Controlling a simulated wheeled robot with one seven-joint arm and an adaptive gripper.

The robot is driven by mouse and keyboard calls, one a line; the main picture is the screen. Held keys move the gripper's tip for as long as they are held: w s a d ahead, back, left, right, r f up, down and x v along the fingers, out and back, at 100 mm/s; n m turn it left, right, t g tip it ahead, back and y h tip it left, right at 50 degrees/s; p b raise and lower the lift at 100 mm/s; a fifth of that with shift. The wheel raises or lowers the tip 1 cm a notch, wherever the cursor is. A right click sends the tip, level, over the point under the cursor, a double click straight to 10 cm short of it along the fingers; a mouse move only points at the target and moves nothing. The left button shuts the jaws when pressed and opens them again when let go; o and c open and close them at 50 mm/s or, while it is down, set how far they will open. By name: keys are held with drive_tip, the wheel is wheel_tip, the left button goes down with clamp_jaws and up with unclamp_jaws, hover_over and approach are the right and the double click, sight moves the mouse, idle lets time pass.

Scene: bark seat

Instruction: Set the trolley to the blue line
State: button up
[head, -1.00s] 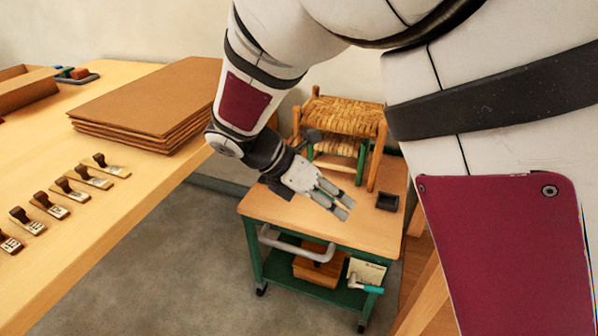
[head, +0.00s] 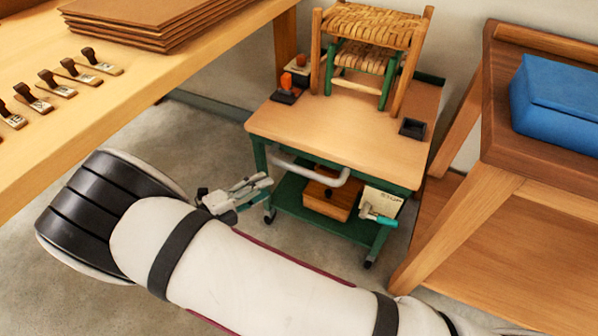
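The trolley has a wooden top (head: 350,138), a green frame and a green lower shelf; it stands on castors on the grey floor. A pale grey bar handle (head: 312,174) crosses its near side. My gripper (head: 268,188) is low over the floor, just left of the handle and close to the trolley's near left leg. Its fingers look parted with nothing between them. I cannot tell whether a fingertip touches the trolley. No blue line shows in this view; my arm hides part of the floor in front.
A woven-seat stool (head: 372,22) stands on the trolley, with small dark trays beside it. A wooden box (head: 328,200) and a note card sit below. A workbench (head: 150,75) is left; a wooden stand with a blue box (head: 560,100) is close right. Some floor is clear at left.

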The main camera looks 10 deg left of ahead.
sight(295, 172)
drive_tip(key=b+x, duration=0.3)
drive_tip(key=x, duration=1)
drive_tip(key=shift+d+f, duration=0.1)
clamp_jaws()
